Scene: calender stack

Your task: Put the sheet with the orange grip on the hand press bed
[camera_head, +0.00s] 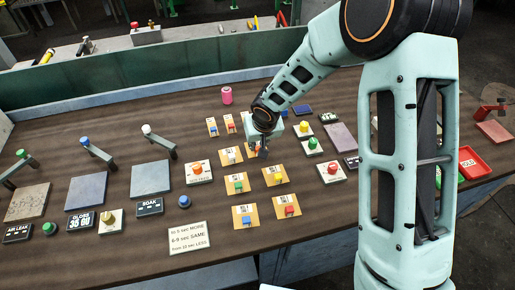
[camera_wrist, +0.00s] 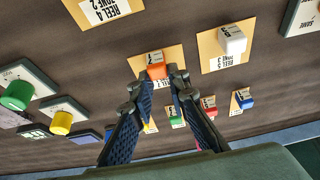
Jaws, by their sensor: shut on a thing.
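The orange grip (camera_wrist: 156,72) shows between the fingertips of my gripper (camera_wrist: 165,76) in the wrist view, which are shut on it. Its small labelled sheet (camera_wrist: 150,57) lies over a tan card; I cannot tell whether it is lifted. In the head view my gripper (camera_head: 258,146) is over the middle of the table among the tan cards, and only a little orange shows beneath it. A red press-like tool (camera_head: 489,110) stands at the far right beside a flat reddish plate (camera_head: 495,132); I cannot tell for certain that this is the hand press bed.
Tan cards with white (camera_head: 231,155), green (camera_head: 238,187), yellow (camera_head: 278,176) and other coloured grips surround my gripper. Levered plates (camera_head: 87,191) stand at the left. Bare tabletop shows at the back left.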

